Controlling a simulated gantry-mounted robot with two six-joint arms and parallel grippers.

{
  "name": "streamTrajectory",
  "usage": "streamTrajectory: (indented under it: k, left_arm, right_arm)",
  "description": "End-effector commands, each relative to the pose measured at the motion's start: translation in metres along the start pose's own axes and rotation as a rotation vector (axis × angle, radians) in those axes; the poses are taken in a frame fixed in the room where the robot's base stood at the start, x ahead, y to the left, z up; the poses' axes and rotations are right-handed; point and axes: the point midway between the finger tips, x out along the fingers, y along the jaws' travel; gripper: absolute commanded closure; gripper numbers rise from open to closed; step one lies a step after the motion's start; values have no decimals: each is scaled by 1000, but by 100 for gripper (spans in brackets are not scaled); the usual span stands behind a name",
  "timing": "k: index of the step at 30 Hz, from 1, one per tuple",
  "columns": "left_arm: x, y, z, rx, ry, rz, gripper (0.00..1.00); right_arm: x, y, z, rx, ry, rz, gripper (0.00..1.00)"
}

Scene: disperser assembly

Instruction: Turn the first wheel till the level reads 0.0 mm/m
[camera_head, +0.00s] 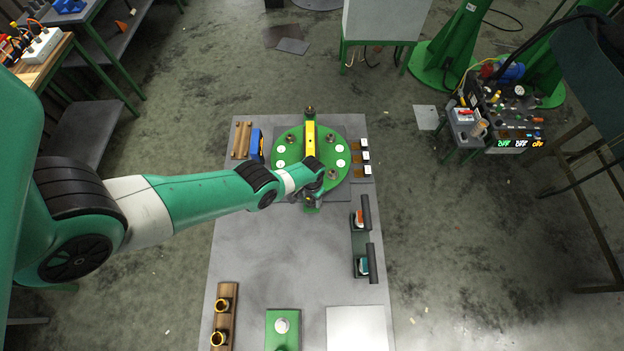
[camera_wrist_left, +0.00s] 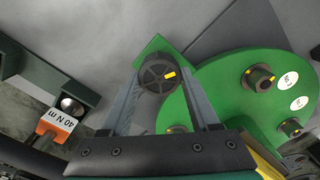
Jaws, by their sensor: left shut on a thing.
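The round green plate (camera_head: 288,138) lies on the table, with a yellow level (camera_head: 310,136) across it; its reading is not legible. In the left wrist view, a dark spoked wheel (camera_wrist_left: 155,76) with a yellow mark sits on a green tab at the plate's edge. My left gripper (camera_head: 311,191) is at the near edge of the plate. In the left wrist view, its two fingers are shut on the wheel's sides. In the head view the gripper and arm largely hide this wheel. Another knob (camera_head: 309,109) shows at the far edge. My right gripper is out of view.
To the right of the plate are small labelled blocks (camera_head: 362,156) and two dark-handled tools (camera_head: 366,240) in a holder. A blue item (camera_head: 256,143) stands left of the plate. Brass rings (camera_head: 221,304) and a green block (camera_head: 283,338) are near the front. The table's middle is clear.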

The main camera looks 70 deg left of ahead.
Motion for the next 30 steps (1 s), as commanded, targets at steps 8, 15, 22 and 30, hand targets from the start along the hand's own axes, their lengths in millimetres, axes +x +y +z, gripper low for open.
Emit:
streamTrajectory:
  k: [8,15,22,30]
  left_arm:
    - [0,-1,0,-258,1,0,94]
    - [0,-2,0,-444,1,0,94]
    - [0,-2,0,-556,1,0,94]
    - [0,-2,0,-607,1,0,94]
  right_arm:
    - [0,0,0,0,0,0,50]
    - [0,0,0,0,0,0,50]
    - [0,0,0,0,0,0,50]
    - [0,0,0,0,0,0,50]
